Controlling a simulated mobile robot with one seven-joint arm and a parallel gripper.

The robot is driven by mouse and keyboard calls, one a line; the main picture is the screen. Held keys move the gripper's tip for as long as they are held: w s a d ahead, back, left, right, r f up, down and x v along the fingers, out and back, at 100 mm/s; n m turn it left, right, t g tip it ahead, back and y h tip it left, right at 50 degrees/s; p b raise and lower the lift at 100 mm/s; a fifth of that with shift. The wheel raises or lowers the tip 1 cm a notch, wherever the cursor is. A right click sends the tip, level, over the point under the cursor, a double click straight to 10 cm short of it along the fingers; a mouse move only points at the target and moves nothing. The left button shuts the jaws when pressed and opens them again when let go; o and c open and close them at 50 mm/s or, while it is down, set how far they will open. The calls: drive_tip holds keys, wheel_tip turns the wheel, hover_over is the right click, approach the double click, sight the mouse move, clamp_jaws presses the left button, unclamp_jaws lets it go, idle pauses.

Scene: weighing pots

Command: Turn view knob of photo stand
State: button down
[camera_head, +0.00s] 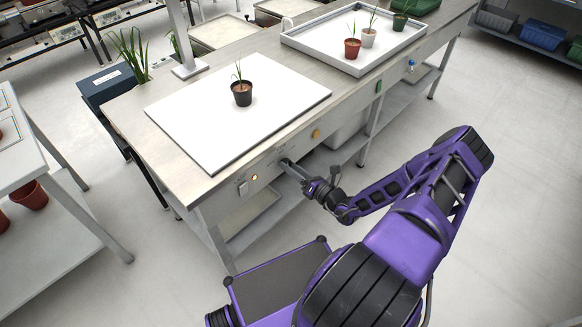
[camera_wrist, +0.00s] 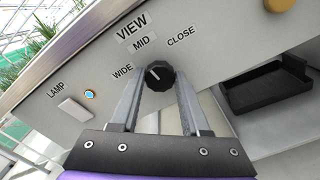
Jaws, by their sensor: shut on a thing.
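The photo stand's bench (camera_head: 228,187) has a white board (camera_head: 190,125) on top with a dark potted plant (camera_head: 242,92) standing on it. On its front panel is the black view knob (camera_wrist: 158,76), below the labels VIEW, WIDE, MID and CLOSE. Its white pointer mark tilts up and left, roughly between WIDE and MID. My gripper (camera_wrist: 157,82) is shut on the knob, one finger on each side. In the head view my gripper (camera_head: 287,165) reaches the bench's front panel, and the knob is hidden by the fingers.
Left of the knob are a lamp switch (camera_wrist: 73,108) and a blue-lit button (camera_wrist: 91,95). An orange knob (camera_head: 316,133) sits to the right on the panel. A white tray (camera_head: 330,52) with potted plants stands farther back. Floor to the right is clear.

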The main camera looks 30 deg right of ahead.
drive_tip(key=shift+m, duration=0.7)
drive_tip(key=shift+c, duration=1.9)
unclamp_jaws()
drive_tip(key=v, duration=1.7)
drive_tip(key=shift+s+p, duration=0.2)
drive_tip(key=shift+p, duration=0.2)
drive_tip(key=shift+d+r, duration=0.1)
